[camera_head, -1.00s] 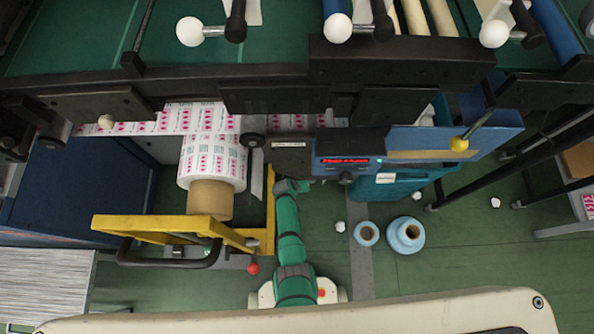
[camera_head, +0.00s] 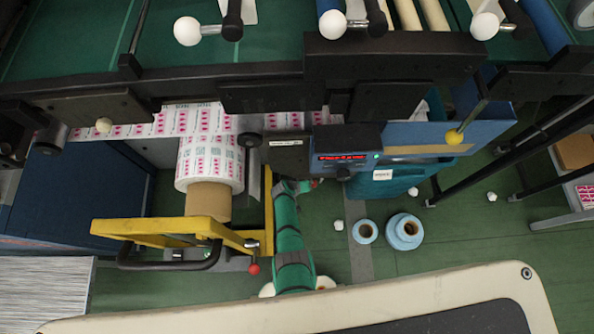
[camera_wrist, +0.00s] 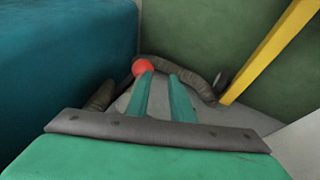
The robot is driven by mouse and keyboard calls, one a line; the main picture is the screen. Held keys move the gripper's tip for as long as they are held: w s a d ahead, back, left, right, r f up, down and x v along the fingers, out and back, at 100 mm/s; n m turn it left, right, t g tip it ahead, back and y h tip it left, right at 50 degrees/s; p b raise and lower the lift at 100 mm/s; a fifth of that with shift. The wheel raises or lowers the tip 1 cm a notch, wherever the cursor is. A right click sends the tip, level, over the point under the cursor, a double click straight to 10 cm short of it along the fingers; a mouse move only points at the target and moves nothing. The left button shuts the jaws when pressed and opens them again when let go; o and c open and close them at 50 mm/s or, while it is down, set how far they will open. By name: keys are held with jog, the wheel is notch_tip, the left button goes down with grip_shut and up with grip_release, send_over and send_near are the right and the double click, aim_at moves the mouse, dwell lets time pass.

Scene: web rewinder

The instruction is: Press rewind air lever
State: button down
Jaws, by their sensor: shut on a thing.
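The rewind air lever shows as a round red knob (camera_wrist: 143,68) in the wrist view, at the tip of my left finger. A small red spot (camera_head: 315,183) beside my gripper in the head view looks like the same knob. My gripper (camera_wrist: 162,77) has two green fingers with a narrow gap, shut on the lever at the knob. The lever's stem is hidden. In the head view my gripper (camera_head: 304,186) is below the control box (camera_head: 346,148) with a red display, partly hidden by the machine.
A yellow frame (camera_head: 170,228) with another red ball knob (camera_head: 253,268) stands left of my arm. The printed roll (camera_head: 210,165) is above it. A teal bin (camera_head: 385,183) stands to the right. Blue rolls (camera_head: 405,232) lie on the floor. A dark hose (camera_wrist: 180,68) runs behind the knob.

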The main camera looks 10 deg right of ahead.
jog(key=shift+s+d+f, duration=0.25)
jog(key=shift+s+d, duration=0.15)
jog(key=shift+d, duration=0.2)
jog(key=s+a+r, duration=0.1)
jog(key=a+r, duration=0.2)
jog(key=a, duration=0.5)
jog(key=shift+s+a+r, duration=0.2)
jog(key=shift+s+a, duration=0.1)
jog(key=shift+a, duration=0.05)
jog(key=shift+w, duration=0.1)
dwell(0.5)
